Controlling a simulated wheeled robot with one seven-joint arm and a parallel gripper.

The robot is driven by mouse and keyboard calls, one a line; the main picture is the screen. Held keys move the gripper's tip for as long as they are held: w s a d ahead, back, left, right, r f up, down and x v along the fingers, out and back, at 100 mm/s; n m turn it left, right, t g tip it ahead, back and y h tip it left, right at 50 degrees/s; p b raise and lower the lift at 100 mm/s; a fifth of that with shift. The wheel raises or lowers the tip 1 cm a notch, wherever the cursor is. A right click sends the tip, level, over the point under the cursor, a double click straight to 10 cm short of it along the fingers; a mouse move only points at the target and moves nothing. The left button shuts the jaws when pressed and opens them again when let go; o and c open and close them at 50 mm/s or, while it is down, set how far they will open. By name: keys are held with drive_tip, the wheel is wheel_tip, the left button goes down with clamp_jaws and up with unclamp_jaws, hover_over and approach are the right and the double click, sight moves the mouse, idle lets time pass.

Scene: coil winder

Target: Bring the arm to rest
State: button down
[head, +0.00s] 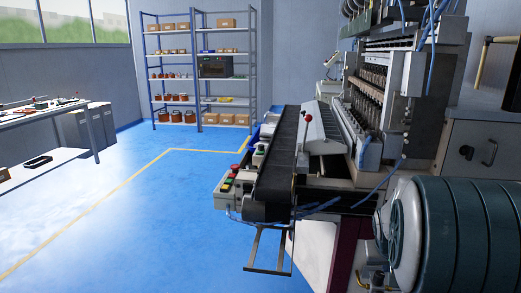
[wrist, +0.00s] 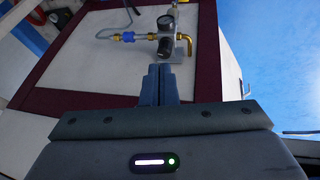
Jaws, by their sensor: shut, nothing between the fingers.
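My gripper (wrist: 160,70) shows in the wrist view with its two fingers shut together and nothing between them. Its fingertips point toward a white panel (wrist: 95,70) with a dark red frame, just below a pressure regulator with a gauge (wrist: 165,24). I cannot tell how far the fingertips are from the panel.
The coil winder (head: 375,100) fills the right side of the head view, with a conveyor belt (head: 280,160) and a control box (head: 228,185). Shelves (head: 200,88) stand at the back, a workbench (head: 45,112) at the left. The blue floor (head: 130,220) between is clear.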

drive_tip(key=s+a+r+n+y+p, duration=0.1)
drive_tip(key=s+a+r+p, duration=0.7)
drive_tip(key=r, duration=0.4)
drive_tip(key=s+a+r+n+g+y+p, duration=0.1)
drive_tip(key=s+a+r+y+p, duration=0.1)
drive_tip(key=s+a+r+p, duration=0.6)
drive_tip(key=s+a+r, duration=0.3)
drive_tip(key=s, duration=0.1)
drive_tip(key=shift+r+p, duration=0.4)
drive_tip(key=shift+d, duration=0.1)
